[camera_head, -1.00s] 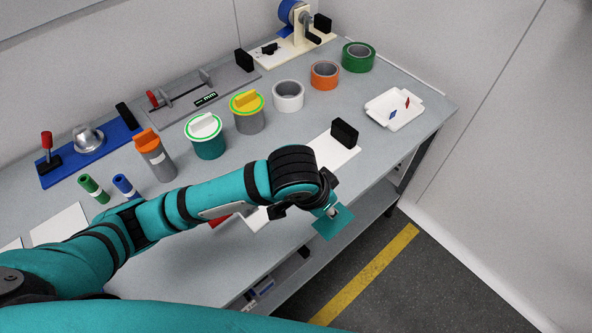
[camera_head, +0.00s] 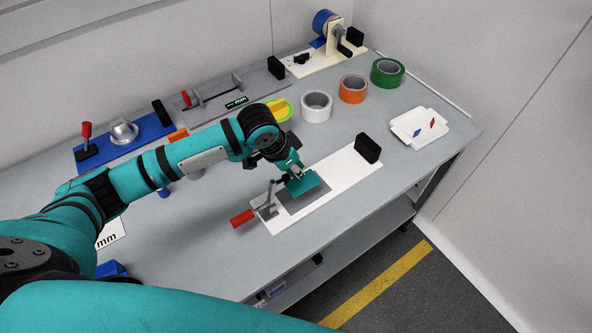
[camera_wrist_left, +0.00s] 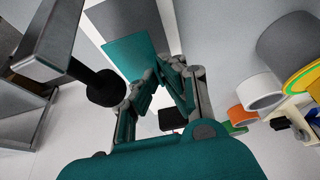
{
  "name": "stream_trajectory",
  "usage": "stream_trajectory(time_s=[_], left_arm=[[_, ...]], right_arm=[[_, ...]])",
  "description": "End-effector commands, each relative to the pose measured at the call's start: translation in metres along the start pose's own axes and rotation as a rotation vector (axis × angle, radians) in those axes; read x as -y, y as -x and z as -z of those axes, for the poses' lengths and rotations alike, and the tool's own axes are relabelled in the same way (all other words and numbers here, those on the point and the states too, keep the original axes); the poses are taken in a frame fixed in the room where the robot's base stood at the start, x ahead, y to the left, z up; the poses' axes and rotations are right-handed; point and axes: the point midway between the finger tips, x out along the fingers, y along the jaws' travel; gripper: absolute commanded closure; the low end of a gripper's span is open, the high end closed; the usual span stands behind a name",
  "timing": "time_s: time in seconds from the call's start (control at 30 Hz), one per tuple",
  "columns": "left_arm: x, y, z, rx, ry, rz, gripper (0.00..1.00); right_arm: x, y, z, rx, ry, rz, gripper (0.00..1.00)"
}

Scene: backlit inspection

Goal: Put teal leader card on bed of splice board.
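The teal leader card (camera_head: 306,186) is over the grey bed (camera_head: 305,203) of the white splice board (camera_head: 342,172). My left gripper (camera_head: 297,172) is shut on the card's edge; the wrist view also shows the card (camera_wrist_left: 132,52) at the fingertips (camera_wrist_left: 158,76). The card covers part of the bed (camera_wrist_left: 165,18). I cannot tell if it touches the bed. The board's toggle clamp, with a red handle (camera_head: 242,217), stands at its left end, arm raised near the card. Its black tip (camera_wrist_left: 105,88) is close beside the left fingers. My right gripper is not in view.
A black block (camera_head: 368,148) stands at the board's right end. White (camera_head: 316,106), orange (camera_head: 353,89) and green (camera_head: 387,73) tape rolls stand behind. A white tray (camera_head: 420,128) with small red and blue pieces is at right. The table's front edge is close to the board.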

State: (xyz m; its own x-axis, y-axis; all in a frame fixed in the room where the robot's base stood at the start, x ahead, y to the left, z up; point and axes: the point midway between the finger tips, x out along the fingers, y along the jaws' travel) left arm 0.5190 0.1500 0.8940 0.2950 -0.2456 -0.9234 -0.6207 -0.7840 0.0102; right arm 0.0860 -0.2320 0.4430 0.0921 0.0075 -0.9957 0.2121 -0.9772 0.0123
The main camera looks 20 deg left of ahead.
Motion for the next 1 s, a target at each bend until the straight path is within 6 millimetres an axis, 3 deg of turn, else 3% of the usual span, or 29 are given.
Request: stream_trajectory(time_s=[0.17,0.9,1.0], left_arm=[[0.0,-0.015,-0.006,0.0,0.0,0.0,1.0],[-0.001,-0.028,-0.013,0.003,0.0,-0.001,1.0],[-0.001,-0.029,-0.014,0.006,0.0,-0.001,0.85]], right_arm=[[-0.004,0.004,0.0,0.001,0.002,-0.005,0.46],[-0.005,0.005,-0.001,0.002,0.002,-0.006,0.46],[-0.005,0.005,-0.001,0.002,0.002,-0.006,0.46]])
